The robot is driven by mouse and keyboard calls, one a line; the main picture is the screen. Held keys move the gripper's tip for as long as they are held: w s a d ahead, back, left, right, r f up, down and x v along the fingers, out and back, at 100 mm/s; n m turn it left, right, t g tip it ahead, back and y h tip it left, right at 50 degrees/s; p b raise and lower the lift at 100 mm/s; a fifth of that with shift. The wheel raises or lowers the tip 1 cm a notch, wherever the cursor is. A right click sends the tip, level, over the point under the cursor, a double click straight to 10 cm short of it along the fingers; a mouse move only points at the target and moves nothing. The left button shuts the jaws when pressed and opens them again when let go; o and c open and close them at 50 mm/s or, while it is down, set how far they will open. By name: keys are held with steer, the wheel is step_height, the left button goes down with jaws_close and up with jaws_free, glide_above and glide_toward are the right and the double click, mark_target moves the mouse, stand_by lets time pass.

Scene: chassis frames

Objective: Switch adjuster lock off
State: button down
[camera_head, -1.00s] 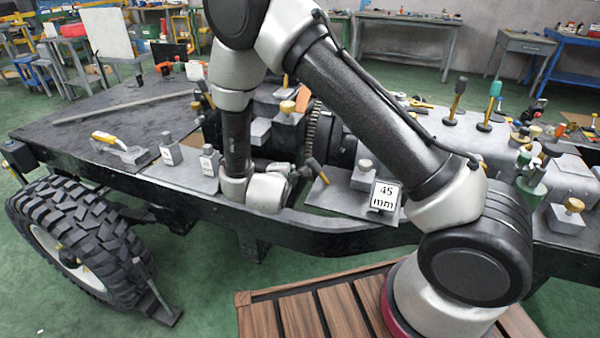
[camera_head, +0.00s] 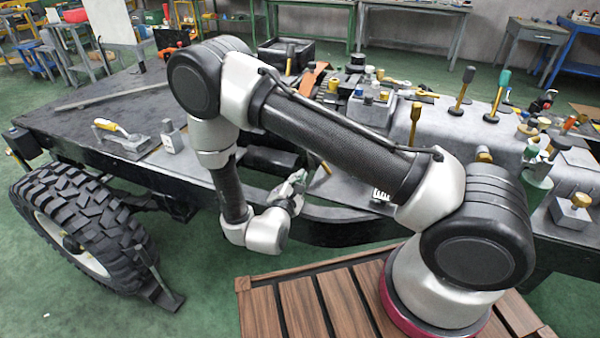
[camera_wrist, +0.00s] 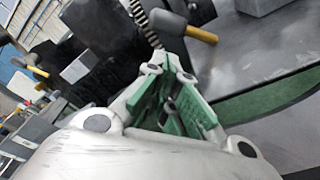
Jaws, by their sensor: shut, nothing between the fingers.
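I cannot tell for sure which part is the adjuster lock. A lever with a dark block head and yellow handle (camera_wrist: 185,26) shows at the top of the wrist view, beyond my fingertips and apart from them. Its yellow handle (camera_head: 327,167) shows in the head view beside my arm, partly hidden. Another yellow-handled part (camera_head: 118,129) lies on the left of the chassis. My gripper (camera_head: 296,187) is at the near edge of the chassis frame, shut and empty. In the wrist view my gripper (camera_wrist: 168,72) has its green-padded fingers together.
The chassis (camera_head: 340,216) runs across the view, with a tyre (camera_head: 82,222) at its left. Upright hammer-like levers (camera_head: 462,90) and a brass-knobbed block (camera_head: 572,208) stand at the right. A white sign (camera_head: 381,195) is mostly behind my arm.

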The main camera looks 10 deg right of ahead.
steer(key=x, duration=0.8)
steer(key=shift+w+d, duration=0.2)
steer(key=shift+w, duration=0.2)
steer(key=shift+d+r, duration=0.1)
